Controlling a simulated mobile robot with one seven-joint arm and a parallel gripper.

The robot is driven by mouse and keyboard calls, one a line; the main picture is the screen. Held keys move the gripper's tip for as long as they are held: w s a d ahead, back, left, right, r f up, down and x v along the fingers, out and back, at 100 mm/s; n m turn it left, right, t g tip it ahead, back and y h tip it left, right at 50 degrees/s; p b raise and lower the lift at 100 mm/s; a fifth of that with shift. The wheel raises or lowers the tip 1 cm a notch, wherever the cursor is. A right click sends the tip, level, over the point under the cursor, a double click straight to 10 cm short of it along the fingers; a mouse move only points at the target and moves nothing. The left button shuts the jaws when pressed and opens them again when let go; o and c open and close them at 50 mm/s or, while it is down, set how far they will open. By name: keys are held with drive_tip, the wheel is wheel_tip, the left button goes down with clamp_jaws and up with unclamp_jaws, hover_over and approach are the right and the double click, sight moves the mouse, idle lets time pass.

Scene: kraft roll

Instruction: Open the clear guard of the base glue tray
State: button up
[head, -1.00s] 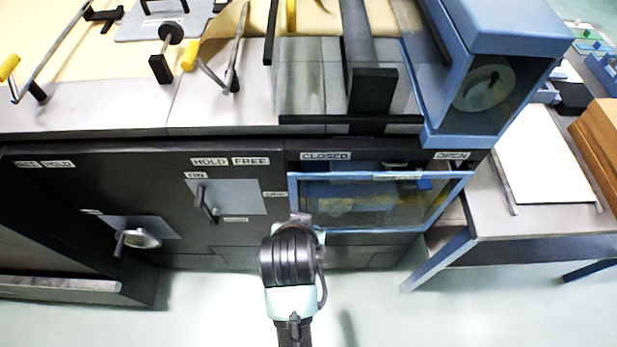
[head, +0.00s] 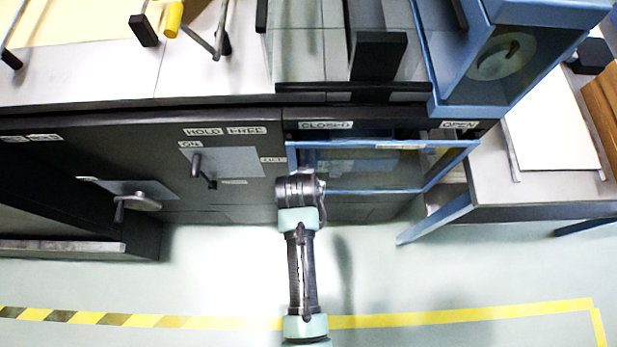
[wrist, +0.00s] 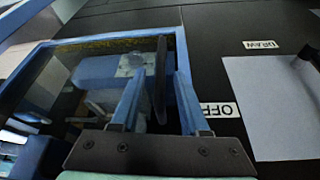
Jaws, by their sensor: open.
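The clear guard (head: 365,168) is a see-through panel in a blue frame on the dark machine front, under labels reading CLOSED (head: 325,125) and OPEN (head: 460,125). In the head view my arm's end covers its lower left corner and hides the fingers. In the wrist view the blue-framed guard (wrist: 95,44) fills the left half. My gripper (wrist: 158,78) is open there, its two blue fingers in front of the guard's side edge. A dark upright bar, seemingly the guard's handle (wrist: 161,60), shows between the fingers. I cannot tell whether they touch it.
A grey plate with a lever (head: 230,163) labelled ON sits left of the guard; an OFF label (wrist: 220,109) shows close to the fingers. A side table (head: 540,205) stands right. A blue housing (head: 510,60) juts out above. Open floor lies in front.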

drive_tip(key=shift+x, duration=1.4)
drive_tip(key=shift+w, duration=0.1)
clamp_jaws()
idle(0.4)
